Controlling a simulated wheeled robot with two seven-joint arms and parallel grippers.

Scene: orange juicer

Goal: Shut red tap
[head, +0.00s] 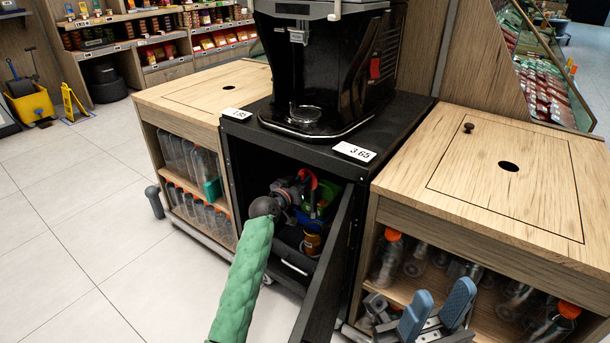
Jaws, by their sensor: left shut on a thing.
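The red tap (308,178) shows as a small red curved piece inside the open black cabinet (232,160), under the juicer. My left gripper (296,190) reaches into the cabinet at the red tap and is shut on it. Its fingertips are small and partly hidden, so the exact hold and the tap's angle are hard to make out. My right gripper (438,314) is at the bottom right, in front of the right wooden counter. Its two blue-padded fingers are apart, with nothing visible between them.
The black juicer (385,75) stands on the cabinet. The cabinet door (325,275) hangs open to the right of my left arm. Wooden counters (500,165) with bottles below flank it. A yellow bucket (33,104) stands far left; the left floor is mostly clear.

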